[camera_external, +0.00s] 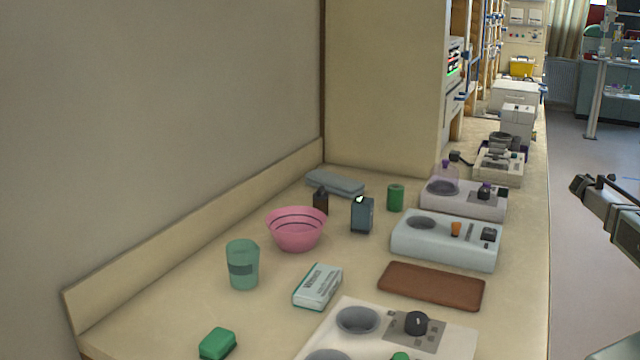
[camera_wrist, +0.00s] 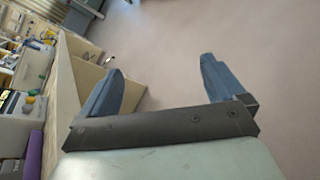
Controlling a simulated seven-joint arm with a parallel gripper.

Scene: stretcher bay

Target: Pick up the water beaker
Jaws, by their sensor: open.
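A translucent green beaker (camera_external: 243,265) with a dark band stands upright on the counter, toward the left, in the external view. It looks like the water beaker; I cannot tell whether it holds liquid. My gripper shows at the right edge of the external view (camera_external: 594,186), off the counter and far from the beaker. In the wrist view my gripper (camera_wrist: 160,75) is open, with two blue fingers apart and nothing between them. The beaker is not in the wrist view.
Near the beaker are a green block (camera_external: 217,344), a white box (camera_external: 318,287) and a pink bowl (camera_external: 296,232). A dark blue box (camera_external: 362,215), a green can (camera_external: 396,198), a brown mat (camera_external: 431,286) and white devices (camera_external: 445,243) stand farther right. A wall runs behind.

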